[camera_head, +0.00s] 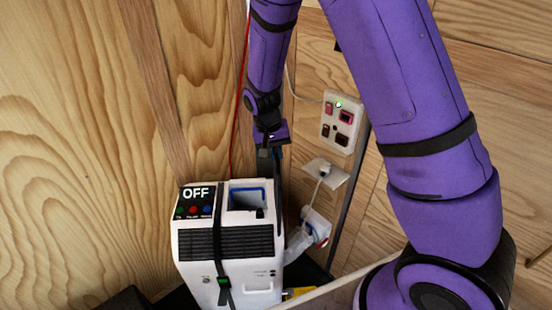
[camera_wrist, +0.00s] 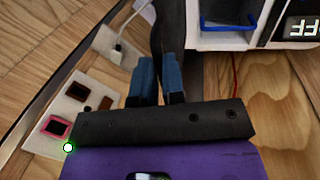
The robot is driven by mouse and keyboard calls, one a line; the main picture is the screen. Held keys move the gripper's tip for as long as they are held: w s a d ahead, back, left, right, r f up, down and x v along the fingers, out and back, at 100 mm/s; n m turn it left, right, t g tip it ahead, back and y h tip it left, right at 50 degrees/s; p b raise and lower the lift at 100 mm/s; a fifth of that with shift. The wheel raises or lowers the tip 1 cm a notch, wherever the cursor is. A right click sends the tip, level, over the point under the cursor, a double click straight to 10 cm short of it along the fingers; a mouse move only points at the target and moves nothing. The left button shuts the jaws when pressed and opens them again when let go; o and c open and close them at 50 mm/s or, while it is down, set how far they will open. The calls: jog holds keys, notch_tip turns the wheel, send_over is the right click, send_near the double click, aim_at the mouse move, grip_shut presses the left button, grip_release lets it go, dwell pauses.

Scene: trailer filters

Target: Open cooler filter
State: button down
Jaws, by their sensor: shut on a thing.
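The white cooler (camera_head: 228,272) stands upright on the floor, with a sign reading "OFF", a black front grille and a blue-rimmed opening on top. A thin dark panel (camera_head: 279,195), which looks like the cooler filter, stands upright along its right side. My gripper (camera_head: 270,150) reaches down from above to the panel's top end. In the wrist view, the blue fingers of my gripper (camera_wrist: 160,68) are shut on the dark panel (camera_wrist: 168,25), beside the white cooler body (camera_wrist: 222,40). How far the panel stands off the cooler I cannot tell.
A wall socket plate (camera_head: 341,122) with a lit green light is close to the right of my gripper. A white plug and cable (camera_head: 323,172) hang below it. Wooden walls close in behind and left. A clear bag-like thing (camera_head: 298,243) lies beside the cooler.

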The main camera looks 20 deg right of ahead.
jog(key=c, duration=1.8)
grip_release()
jog(key=shift+r, duration=0.25)
jog(key=shift+c, duration=0.2)
jog(key=o, duration=0.6)
jog(key=shift+o, duration=0.2)
notch_tip(320, 180, up, 10)
jog(key=a, duration=0.2)
jog(key=shift+w+r, duration=0.25)
jog(key=shift+w, duration=0.05)
